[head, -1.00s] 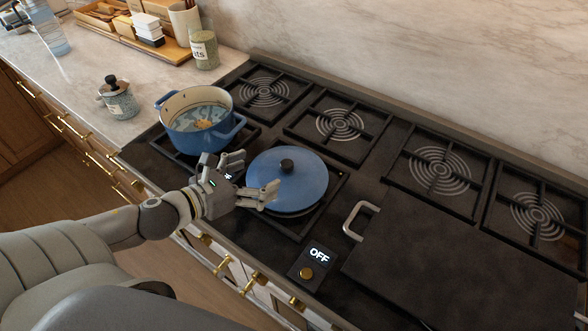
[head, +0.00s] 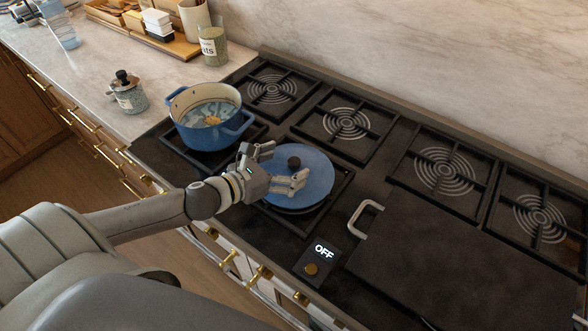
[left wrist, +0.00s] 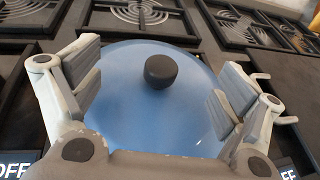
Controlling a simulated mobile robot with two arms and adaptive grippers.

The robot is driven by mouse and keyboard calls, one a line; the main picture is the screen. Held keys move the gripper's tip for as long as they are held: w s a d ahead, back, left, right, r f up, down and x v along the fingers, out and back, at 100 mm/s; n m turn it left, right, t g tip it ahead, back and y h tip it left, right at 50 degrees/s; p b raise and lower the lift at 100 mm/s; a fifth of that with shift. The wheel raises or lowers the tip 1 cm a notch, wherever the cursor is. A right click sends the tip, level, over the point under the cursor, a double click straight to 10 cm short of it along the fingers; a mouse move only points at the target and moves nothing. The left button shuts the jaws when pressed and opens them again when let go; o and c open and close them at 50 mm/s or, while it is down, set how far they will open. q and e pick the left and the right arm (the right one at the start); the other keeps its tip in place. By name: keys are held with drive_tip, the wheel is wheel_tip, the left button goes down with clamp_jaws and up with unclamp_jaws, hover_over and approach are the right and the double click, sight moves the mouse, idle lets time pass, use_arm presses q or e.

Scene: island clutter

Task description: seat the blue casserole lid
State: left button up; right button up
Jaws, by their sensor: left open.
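The blue casserole lid (head: 312,185) lies on a front burner grate, its black knob (head: 294,163) upward. In the left wrist view the lid (left wrist: 180,110) fills the middle, and its knob (left wrist: 161,70) stands just beyond and between the fingertips. My left gripper (head: 278,168) is open over the near left part of the lid, its fingers (left wrist: 160,85) spread to either side of the knob without visibly touching it. The blue casserole pot (head: 212,138) stands uncovered on the grate to the left, with liquid and something yellowish inside. My right gripper is not in view.
A dark flat griddle cover (head: 465,255) with a metal handle (head: 360,217) lies to the right. A control panel reading OFF (head: 318,258) is at the front. A jar with a black-knobbed lid (head: 129,95) stands on the counter (head: 90,75) left of the pot. The back burners (head: 347,124) are empty.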

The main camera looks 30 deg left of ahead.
use_arm(q)
drive_tip(key=shift+p+x, duration=0.35)
drive_tip(key=shift+x, duration=1.15)
drive_tip(key=shift+s+d, duration=0.1)
drive_tip(key=shift+s+f, duration=0.1)
drive_tip(key=shift+s, duration=0.05)
clamp_jaws()
